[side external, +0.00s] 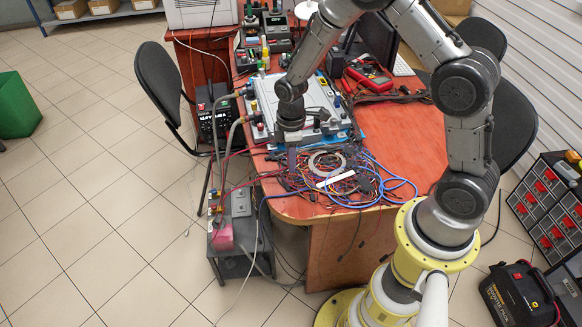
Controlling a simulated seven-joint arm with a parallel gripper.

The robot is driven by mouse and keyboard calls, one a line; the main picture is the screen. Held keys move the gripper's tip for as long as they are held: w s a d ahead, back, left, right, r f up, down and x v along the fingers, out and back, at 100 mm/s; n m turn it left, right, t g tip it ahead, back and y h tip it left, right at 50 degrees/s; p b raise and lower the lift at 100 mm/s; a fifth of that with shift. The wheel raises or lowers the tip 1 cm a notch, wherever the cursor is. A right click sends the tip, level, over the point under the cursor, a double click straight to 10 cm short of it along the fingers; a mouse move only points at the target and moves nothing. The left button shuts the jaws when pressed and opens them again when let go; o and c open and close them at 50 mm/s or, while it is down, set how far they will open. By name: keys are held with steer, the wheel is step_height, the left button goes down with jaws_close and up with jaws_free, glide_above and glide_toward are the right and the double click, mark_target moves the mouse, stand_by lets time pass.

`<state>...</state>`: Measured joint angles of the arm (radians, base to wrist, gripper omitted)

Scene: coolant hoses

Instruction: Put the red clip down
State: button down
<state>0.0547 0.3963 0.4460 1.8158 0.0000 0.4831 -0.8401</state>
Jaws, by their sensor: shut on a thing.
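My gripper (292,158) points down at the near edge of the grey cold plate (318,95), just above the tangle of wires on the red-brown table. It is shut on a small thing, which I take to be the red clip. The clip's colour and shape do not show clearly from here, and my wrist hides part of the plate behind it. Two grey-brown hoses (233,130) run from fittings at the plate's left side down to a grey box (241,230) with a pink block, left of the table.
A heap of coloured wires (345,180) with a white strip lies on the table's near end. A red multimeter (370,78) and electronic units (278,30) stand farther back. Chairs flank the table. Bare table shows at the right (415,135).

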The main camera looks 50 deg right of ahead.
steer(key=shift+f, duration=1.55)
steer(key=shift+f, duration=0.15)
steer(key=c, duration=0.7)
jaws_free()
steer(key=shift+c, duration=0.2)
step_height(320, 180, up, 13)
steer(key=shift+f, duration=0.15)
steer(key=s+a+r+m+t, duration=0.2)
steer(key=s+r+m+t, duration=0.3)
steer(key=s+r, duration=1)
steer(key=s+r+m, duration=0.2)
steer(key=s+m, duration=0.2)
steer(key=s, duration=0.3)
steer(key=shift+s+t, duration=0.2)
steer(key=shift+t, duration=0.1)
